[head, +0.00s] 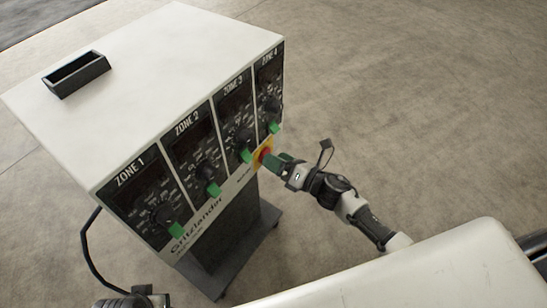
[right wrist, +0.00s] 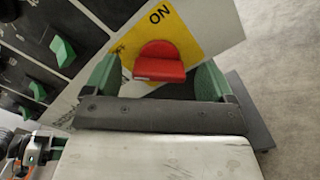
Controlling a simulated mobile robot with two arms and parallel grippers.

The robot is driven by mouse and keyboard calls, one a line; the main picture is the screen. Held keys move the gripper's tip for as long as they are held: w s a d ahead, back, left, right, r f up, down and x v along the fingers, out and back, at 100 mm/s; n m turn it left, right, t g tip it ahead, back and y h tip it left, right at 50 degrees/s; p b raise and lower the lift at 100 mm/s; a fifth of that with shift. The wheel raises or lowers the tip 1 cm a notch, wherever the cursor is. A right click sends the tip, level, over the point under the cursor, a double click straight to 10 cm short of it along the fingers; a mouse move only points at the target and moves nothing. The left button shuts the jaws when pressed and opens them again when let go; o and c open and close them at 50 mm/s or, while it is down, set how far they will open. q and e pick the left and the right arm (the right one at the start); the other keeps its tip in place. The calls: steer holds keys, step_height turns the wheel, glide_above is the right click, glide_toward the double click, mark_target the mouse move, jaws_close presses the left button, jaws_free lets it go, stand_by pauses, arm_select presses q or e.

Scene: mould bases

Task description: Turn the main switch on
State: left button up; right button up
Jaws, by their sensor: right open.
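The main switch is a red knob (right wrist: 160,62) on a yellow plate (right wrist: 188,27) marked ON, low on the front of the white control cabinet. In the head view the yellow plate (head: 263,152) shows near the cabinet's lower right, partly hidden by my right gripper (head: 270,160). In the right wrist view my right gripper (right wrist: 157,80) is open. Its green fingers stand to the left and right of the red knob, apart from each other.
The white cabinet (head: 150,50) has zone panels with green-tipped knobs (head: 213,190) along its front. A black open box (head: 77,74) sits on its top. The concrete floor (head: 420,90) at the right is clear.

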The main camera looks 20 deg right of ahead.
arm_select(q)
steer(key=shift+r, duration=0.1)
arm_select(e)
steer(key=shift+x, duration=0.8)
steer(key=c, duration=0.9)
steer(key=m+p, duration=0.2)
steer(key=m, duration=0.4)
steer(key=shift+p, duration=0.35)
steer(key=m+p, duration=0.1)
steer(key=m, duration=0.3)
steer(key=m+p, duration=0.2)
steer(key=m, duration=0.2)
steer(key=shift+f+m, duration=0.2)
steer(key=shift+m, duration=0.1)
arm_select(q)
steer(key=s+f, duration=0.3)
steer(key=f, duration=0.7)
steer(key=s+f+g, duration=0.1)
steer(key=s+f, duration=0.2)
steer(key=f, duration=0.7)
steer(key=shift+s+a+f+p, duration=0.15)
steer(key=shift+s+a+p, duration=0.05)
steer(key=shift+a+p, duration=0.25)
arm_select(e)
steer(key=shift+f+m, duration=0.15)
steer(key=shift+m, duration=1.55)
